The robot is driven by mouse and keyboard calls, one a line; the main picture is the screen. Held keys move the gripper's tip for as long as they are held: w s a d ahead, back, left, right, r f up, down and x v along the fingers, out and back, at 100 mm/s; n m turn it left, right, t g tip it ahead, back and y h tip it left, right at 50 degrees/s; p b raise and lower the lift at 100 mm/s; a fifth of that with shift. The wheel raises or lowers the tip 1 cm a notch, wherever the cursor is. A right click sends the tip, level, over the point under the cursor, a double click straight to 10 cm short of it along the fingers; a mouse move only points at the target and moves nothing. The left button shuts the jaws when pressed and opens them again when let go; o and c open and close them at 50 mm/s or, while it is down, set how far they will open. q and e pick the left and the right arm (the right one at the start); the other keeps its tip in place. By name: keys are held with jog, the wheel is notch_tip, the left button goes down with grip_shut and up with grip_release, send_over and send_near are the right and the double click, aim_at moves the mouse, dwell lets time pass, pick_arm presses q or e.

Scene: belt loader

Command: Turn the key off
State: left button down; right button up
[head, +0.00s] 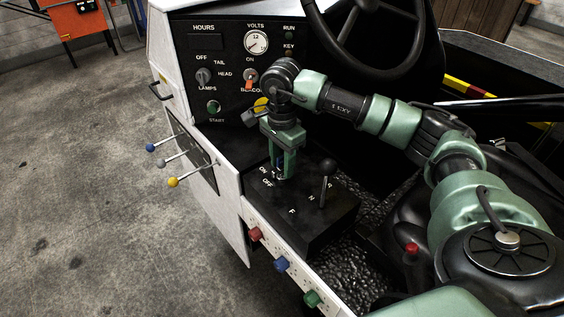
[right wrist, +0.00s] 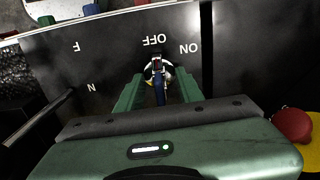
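The key (right wrist: 157,68) sits in a round silver switch on the black console box, with the OFF and ON labels beside it. A blue part (right wrist: 160,93) hangs at the key, toward the camera. My right gripper (right wrist: 160,82) points down over the switch. Its two green fingers stand apart on either side of the key, with dark gaps visible between. In the head view, my right gripper (head: 281,170) hides most of the switch. I cannot tell exactly which label the key points at. My left gripper is not in view.
A black lever (head: 325,182) stands right of the switch on the box. The dash panel (head: 225,60) with knobs and a gauge rises behind. Red, blue and green buttons (head: 281,264) line the front edge. A steering wheel (head: 365,35) is at the upper right.

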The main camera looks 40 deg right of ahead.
notch_tip(320, 180, up, 8)
jog(key=p, duration=0.4)
jog(key=shift+p, duration=0.4)
jog(key=shift+f, duration=0.1)
jog(key=shift+f, duration=0.1)
